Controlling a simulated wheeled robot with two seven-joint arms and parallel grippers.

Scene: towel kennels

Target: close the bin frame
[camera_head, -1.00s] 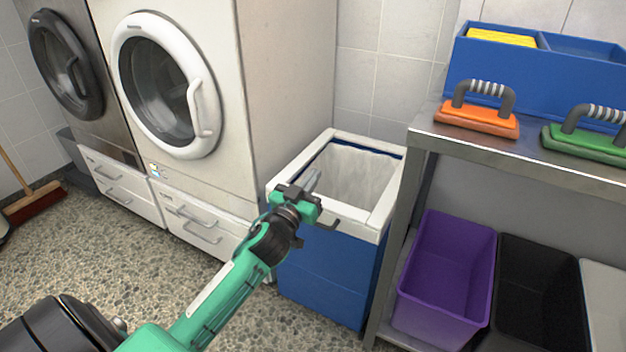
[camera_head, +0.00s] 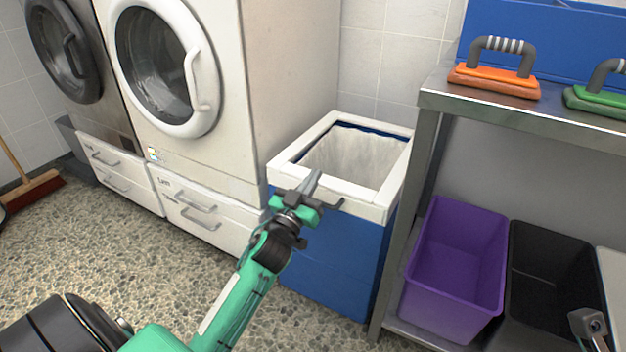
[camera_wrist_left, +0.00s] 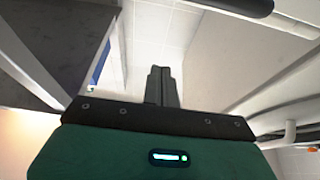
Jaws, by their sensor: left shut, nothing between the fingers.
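The bin has a blue body (camera_head: 325,262) and stands between the white washer and the metal bench. Its white rectangular frame (camera_head: 345,190) surrounds a pale liner (camera_head: 350,157) and leaves the opening visible. A dark handle (camera_head: 330,204) shows at the front edge, partly hidden by my gripper. Whether the frame is tilted is hard to tell. My left gripper (camera_head: 313,183) is shut and empty, its fingers across the front rim in the head view; contact is unclear. Its closed fingers also show in the left wrist view (camera_wrist_left: 162,85).
A white washer (camera_head: 225,120) stands close on the left of the bin. The metal bench (camera_head: 432,102) stands close on its right, with an orange-based brush (camera_head: 495,80) on top and a purple tub (camera_head: 455,270) below. The speckled floor (camera_head: 130,245) in front is open.

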